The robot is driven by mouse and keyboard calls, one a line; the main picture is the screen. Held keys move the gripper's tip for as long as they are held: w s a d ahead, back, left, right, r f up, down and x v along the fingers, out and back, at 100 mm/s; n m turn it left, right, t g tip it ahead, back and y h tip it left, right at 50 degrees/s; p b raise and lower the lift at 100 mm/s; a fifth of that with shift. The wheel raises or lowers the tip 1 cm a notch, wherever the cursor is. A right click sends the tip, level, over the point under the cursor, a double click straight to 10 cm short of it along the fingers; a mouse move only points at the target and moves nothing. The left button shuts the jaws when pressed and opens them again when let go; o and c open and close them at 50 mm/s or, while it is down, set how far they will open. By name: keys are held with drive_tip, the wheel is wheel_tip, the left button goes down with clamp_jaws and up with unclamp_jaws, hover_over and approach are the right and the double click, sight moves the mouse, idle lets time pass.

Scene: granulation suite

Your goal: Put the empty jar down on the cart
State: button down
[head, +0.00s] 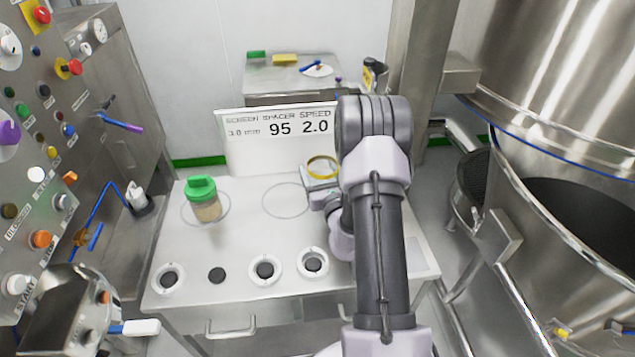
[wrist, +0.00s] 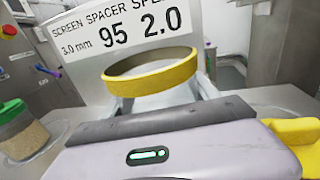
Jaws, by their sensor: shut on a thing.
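The empty jar shows mainly as a yellow ring rim (head: 323,166), seen also in the wrist view (wrist: 150,74); its clear body is hard to make out. My gripper (head: 318,183) is shut on it and hides its lower part. The cart (head: 245,238) has a pale flat top. The jar is over the back right of that top; I cannot tell whether its base touches. A drawn circle (head: 288,199) on the cart, left of my gripper, is bare. A second jar (head: 206,208), green-lidded with tan granules, stands upright in another circle at the left.
A sign (head: 277,138) reading 95 and 2.0 stands at the cart's back edge. Several ring-shaped parts (head: 265,268) line the front edge. A control panel (head: 40,140) is at the left, a large steel vessel (head: 560,100) at the right. The cart's middle is clear.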

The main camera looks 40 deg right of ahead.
wheel_tip(320, 180, down, 4)
drive_tip(key=shift+r+b, duration=0.1)
drive_tip(key=shift+b, duration=0.95)
drive_tip(key=shift+r, duration=0.2)
drive_tip(key=shift+f, duration=0.15)
drive_tip(key=shift+c, duration=1.1)
unclamp_jaws()
drive_tip(key=shift+s+a, duration=0.1)
drive_tip(key=shift+s, duration=0.1)
drive_tip(key=v, duration=1.1)
drive_tip(key=shift+s+a, duration=0.1)
drive_tip(key=shift+s, duration=0.2)
